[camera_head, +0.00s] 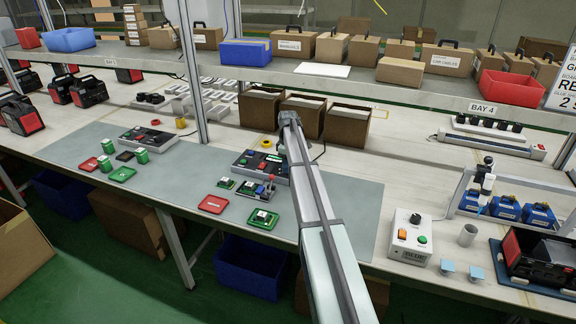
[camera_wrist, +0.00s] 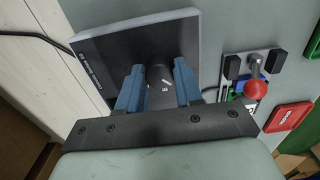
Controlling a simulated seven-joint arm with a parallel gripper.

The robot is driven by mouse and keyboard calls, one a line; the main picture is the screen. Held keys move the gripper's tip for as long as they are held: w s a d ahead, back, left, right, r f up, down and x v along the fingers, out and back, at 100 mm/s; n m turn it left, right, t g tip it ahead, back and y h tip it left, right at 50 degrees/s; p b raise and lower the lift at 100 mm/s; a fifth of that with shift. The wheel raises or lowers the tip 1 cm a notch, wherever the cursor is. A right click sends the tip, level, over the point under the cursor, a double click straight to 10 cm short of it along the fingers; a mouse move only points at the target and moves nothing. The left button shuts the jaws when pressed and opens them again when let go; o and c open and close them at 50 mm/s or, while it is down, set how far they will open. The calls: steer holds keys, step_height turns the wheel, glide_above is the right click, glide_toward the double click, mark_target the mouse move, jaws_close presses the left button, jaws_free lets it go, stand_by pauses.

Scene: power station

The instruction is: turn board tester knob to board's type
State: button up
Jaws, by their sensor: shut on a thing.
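The board tester (camera_wrist: 108,48) is a dark-faced panel with a grey rim; in the head view it is the grey box (camera_head: 250,163) on the mat, partly behind my arm. My gripper (camera_wrist: 158,84) is over its face, its two blue fingers pointing down on either side of a dark knob (camera_wrist: 160,76), shut on it. A few white marks show by the knob, too small and partly covered to read, so its setting cannot be told. In the head view my arm hides the gripper. Green circuit boards (camera_head: 263,218) lie in front of the tester.
A fixture with a red-ball lever (camera_wrist: 255,88) stands right beside the tester, with a red tray (camera_wrist: 288,117) near it. Another similar box (camera_head: 147,138) is to the left. Open brown cartons (camera_head: 349,125) stand behind. A sign (camera_head: 566,88) at the right edge is cut off.

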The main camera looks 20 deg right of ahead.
steer(key=shift+m, duration=0.3)
steer(key=m, duration=0.3)
steer(key=shift+m, duration=2.5)
steer(key=o, duration=1)
step_height(320, 180, up, 14)
steer(key=shift+f, duration=0.1)
